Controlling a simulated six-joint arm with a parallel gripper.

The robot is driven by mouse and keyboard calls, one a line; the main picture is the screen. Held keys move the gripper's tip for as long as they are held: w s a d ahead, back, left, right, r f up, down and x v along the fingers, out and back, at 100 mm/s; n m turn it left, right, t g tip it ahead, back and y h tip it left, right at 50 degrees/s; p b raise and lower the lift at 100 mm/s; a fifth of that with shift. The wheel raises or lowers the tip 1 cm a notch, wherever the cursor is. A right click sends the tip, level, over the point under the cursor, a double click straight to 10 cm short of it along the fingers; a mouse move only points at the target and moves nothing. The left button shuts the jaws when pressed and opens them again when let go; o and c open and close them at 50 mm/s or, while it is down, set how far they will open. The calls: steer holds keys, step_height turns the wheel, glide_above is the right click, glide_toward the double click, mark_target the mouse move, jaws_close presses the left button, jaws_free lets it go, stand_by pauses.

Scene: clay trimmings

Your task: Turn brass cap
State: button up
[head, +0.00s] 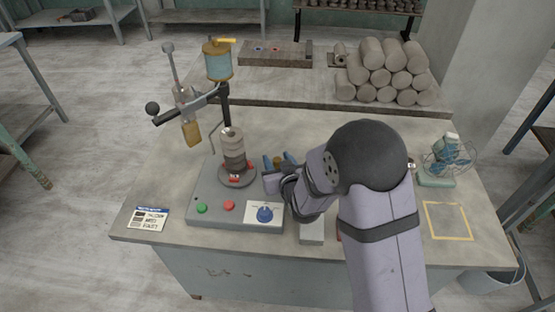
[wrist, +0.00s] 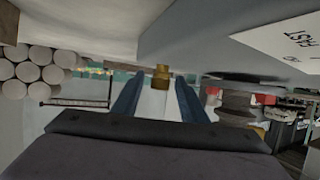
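A small stepped brass piece, which looks like the brass cap (wrist: 161,77), shows between and just beyond my fingertips in the wrist view. In the head view a small brass-brown bit (head: 279,163) shows between the blue fingers, beside the grey machine base (head: 200,190). My gripper (head: 278,160) is open, with its blue fingers apart on either side of it. In the wrist view there is a gap between each finger (wrist: 157,95) and the brass. I cannot tell whether the tips are level with it. My arm hides part of the bench.
Stacked clay discs (head: 233,150) stand on the machine's wheel. A blue-and-brass canister (head: 217,62) and a levered arm with a brass weight (head: 191,133) rise behind. A blue knob (head: 265,214) is in front. Clay rolls (head: 385,75) lie at back right; a fan (head: 449,155) stands at right.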

jaws_close()
steer(key=shift+a+m+h, duration=0.1)
steer(key=shift+m+h, duration=0.2)
steer(key=shift+r+m+t+h, duration=0.1)
steer(key=shift+m+t+h, duration=0.2)
steer(key=shift+m+h, duration=0.9)
steer(key=shift+h, duration=0.2)
jaws_free()
